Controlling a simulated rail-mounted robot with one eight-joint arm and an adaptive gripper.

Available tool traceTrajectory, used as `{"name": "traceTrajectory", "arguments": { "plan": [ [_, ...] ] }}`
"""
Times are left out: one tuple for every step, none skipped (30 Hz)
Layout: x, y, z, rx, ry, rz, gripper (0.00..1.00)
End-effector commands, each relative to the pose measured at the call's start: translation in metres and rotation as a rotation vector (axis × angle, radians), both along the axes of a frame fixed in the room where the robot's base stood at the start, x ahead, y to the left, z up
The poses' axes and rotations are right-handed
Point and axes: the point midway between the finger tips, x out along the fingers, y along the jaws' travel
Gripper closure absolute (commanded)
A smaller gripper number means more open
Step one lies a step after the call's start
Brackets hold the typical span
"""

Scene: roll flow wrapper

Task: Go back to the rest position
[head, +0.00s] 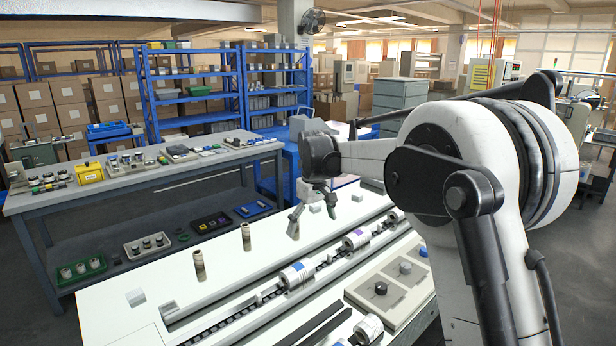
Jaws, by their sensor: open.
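My gripper (312,212) is at the end of my white and black arm, which reaches in from the right in the head view. I see nothing between the fingers. Two brownish cylinders stand upright on the white top, one at the left (199,266) and one nearer the gripper (246,237).
A panel with knobs (392,290) and another roll (368,328) are at the machine's near right. A grey workbench (150,172) with tools and parts stands behind at the left. Blue shelves (190,90) and stacked cardboard boxes are farther back. The air above the machine's left part is clear.

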Motion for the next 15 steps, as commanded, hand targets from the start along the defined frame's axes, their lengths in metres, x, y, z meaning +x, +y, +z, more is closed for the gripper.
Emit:
{"name": "traceTrajectory", "arguments": {
  "plan": [
    [-0.011, -0.009, 0.012, 0.005, -0.014, -0.019, 0.00],
    [-0.017, -0.014, 0.018, 0.007, -0.023, -0.029, 0.00],
    [-0.025, -0.020, 0.026, 0.011, -0.035, -0.043, 0.00],
    [-0.031, -0.025, 0.032, 0.014, -0.045, -0.054, 0.00],
    [-0.037, -0.030, 0.037, 0.018, -0.053, -0.066, 0.00],
    [-0.046, -0.037, 0.044, 0.021, -0.064, -0.080, 0.00],
    [-0.052, -0.041, 0.049, 0.024, -0.074, -0.091, 0.00],
    [-0.059, -0.046, 0.054, 0.027, -0.082, -0.102, 0.00],
    [-0.068, -0.052, 0.060, 0.032, -0.094, -0.117, 0.00],
    [-0.075, -0.056, 0.064, 0.035, -0.103, -0.127, 0.00],
    [-0.082, -0.060, 0.069, 0.038, -0.112, -0.137, 0.00],
    [-0.092, -0.067, 0.074, 0.041, -0.123, -0.152, 0.00],
    [-0.099, -0.071, 0.077, 0.045, -0.133, -0.164, 0.00],
    [-0.107, -0.075, 0.080, 0.048, -0.141, -0.175, 0.00],
    [-0.117, -0.081, 0.085, 0.052, -0.153, -0.188, 0.00]
  ]
}}
